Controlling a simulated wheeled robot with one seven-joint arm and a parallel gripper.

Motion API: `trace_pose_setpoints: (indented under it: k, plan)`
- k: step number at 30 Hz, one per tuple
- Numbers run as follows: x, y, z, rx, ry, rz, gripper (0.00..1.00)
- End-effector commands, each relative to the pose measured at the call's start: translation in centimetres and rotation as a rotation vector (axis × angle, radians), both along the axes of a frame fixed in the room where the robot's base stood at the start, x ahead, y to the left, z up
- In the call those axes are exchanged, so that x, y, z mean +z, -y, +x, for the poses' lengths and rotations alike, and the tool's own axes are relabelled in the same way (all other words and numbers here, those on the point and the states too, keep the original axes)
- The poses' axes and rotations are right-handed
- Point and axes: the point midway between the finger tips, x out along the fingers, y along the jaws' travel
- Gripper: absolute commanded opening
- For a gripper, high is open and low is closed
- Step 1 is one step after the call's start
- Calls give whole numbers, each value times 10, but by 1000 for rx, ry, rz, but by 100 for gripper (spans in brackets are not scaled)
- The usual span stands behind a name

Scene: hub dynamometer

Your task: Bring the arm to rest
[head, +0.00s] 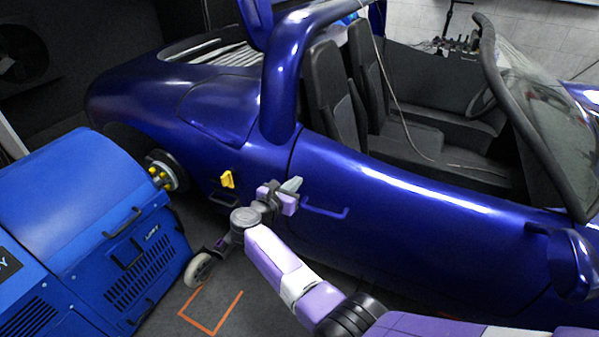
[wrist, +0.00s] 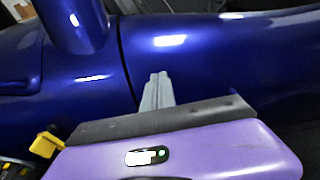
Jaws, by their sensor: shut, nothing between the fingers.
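My arm reaches out in front of the blue car in the head view, with purple and white links. My gripper (head: 292,185) is at its end, close to the car's side near the door seam. Its grey fingers are together and empty. In the wrist view the shut fingers (wrist: 156,92) point toward the blue car body (wrist: 205,60). I cannot tell from the pictures how much gap is between the fingertips and the car.
A blue dynamometer unit (head: 95,190) stands at the left by the wheel hub (head: 168,172). A yellow part (head: 227,179) is on the car's side, left of my gripper. An orange outline (head: 212,327) marks the floor. The car fills the space ahead.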

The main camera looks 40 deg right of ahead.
Motion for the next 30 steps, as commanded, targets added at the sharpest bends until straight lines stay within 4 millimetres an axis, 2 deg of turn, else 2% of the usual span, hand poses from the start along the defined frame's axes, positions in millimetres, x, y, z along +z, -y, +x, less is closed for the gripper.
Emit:
trace_pose_setpoints:
  k: [1,3,9,15,23,26,30]
  plan:
    - [5,-12,-3,5,0,-1,0]
    - [7,-25,-8,5,-1,0,0]
    - [13,-53,-18,5,-2,-1,0]
    - [14,-63,-22,4,-2,0,0]
    - [14,-64,-22,1,11,4,0]
    - [13,-66,-16,14,73,28,0]
    - [15,-80,11,77,269,157,0]
